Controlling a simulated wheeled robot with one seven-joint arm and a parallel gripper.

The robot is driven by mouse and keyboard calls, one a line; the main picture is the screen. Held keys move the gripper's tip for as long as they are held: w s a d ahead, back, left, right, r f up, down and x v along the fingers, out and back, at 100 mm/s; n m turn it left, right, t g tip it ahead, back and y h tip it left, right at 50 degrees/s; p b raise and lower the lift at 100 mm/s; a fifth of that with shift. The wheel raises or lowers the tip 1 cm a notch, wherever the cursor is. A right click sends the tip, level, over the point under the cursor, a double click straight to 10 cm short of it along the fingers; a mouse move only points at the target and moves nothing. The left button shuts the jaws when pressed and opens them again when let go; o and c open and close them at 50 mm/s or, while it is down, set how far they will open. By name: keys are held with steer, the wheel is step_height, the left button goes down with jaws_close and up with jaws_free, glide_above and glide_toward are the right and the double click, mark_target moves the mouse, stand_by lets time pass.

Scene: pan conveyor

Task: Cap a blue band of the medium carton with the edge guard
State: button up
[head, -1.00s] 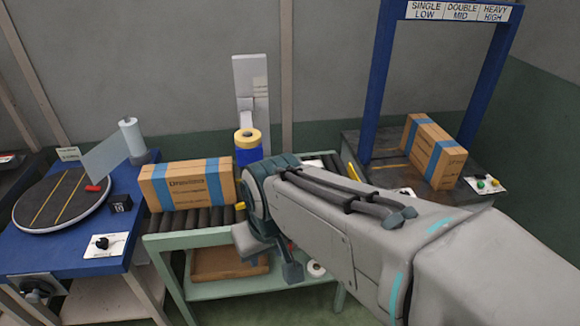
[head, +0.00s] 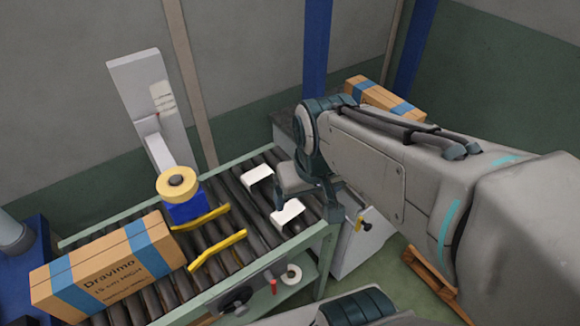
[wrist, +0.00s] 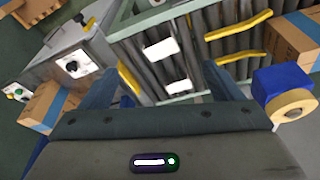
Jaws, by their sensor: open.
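Two white angled pieces, which look like edge guards, lie on the rollers: one farther back (head: 258,178) and one nearer (head: 287,213). Both show between my fingers in the wrist view, as white patches (wrist: 160,49) and (wrist: 180,87). A brown carton with two blue bands (head: 108,268) lies on the left of the conveyor. Another blue-banded carton (head: 383,97) is at the back right, partly behind my arm. I cannot tell which is the medium one. My gripper (head: 312,205) is open and empty, above the conveyor's right end; its fingers (wrist: 158,74) are spread.
Two yellow rails (head: 217,250) stand on the roller conveyor (head: 240,215) between carton and white pieces. A blue block with a yellow roll (head: 177,183) stands behind them. A control knob (head: 236,302) is on the front edge. Blue posts rise at the back.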

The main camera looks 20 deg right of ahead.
steer(key=shift+o, duration=0.9)
steer(key=w+f+n+g+b, duration=0.2)
steer(key=w+f+n+b, duration=0.2)
steer(key=w+f, duration=0.5)
steer(key=w, duration=0.4)
steer(key=shift+d+g, duration=0.4)
steer(key=b, duration=0.1)
glide_above(288, 211)
steer(key=shift+n, duration=0.3)
steer(key=f, duration=0.9)
steer(key=shift+d+f, duration=0.1)
steer(key=shift+d, duration=0.1)
steer(key=shift+a+f, duration=0.2)
steer(key=shift+f, duration=2.4)
steer(key=c, duration=0.9)
